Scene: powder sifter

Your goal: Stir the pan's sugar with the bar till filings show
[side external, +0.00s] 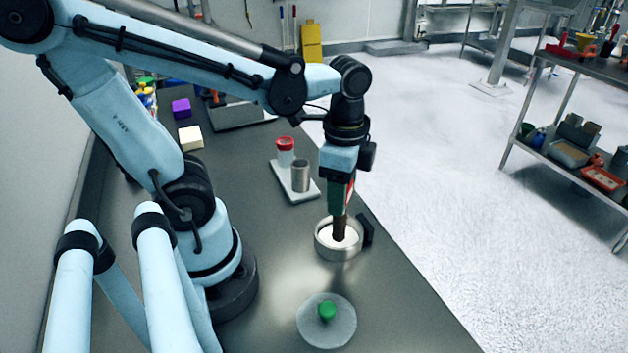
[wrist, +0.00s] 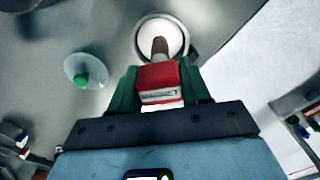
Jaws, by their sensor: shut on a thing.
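The pan (side external: 338,252) is a round metal dish on the dark bench, with white sugar (side external: 326,236) in it. The sugar also shows in the wrist view (wrist: 150,32), and its visible surface looks plain white. My gripper (side external: 342,207) is above the pan, its green fingers shut on the bar (side external: 339,230). In the wrist view the bar (wrist: 157,76) has a red and white block between the fingers and a brown end pointing into the pan. The brown end appears to reach the sugar; its tip is hidden, so I cannot tell how deep.
A clear round disc (side external: 343,328) with a green knob lies in front of the pan. A tray (side external: 302,197) with a red-capped jar (side external: 286,150) and a metal cup (side external: 301,176) stands behind. A dark block (side external: 367,229) adjoins the pan's right side, near the bench edge.

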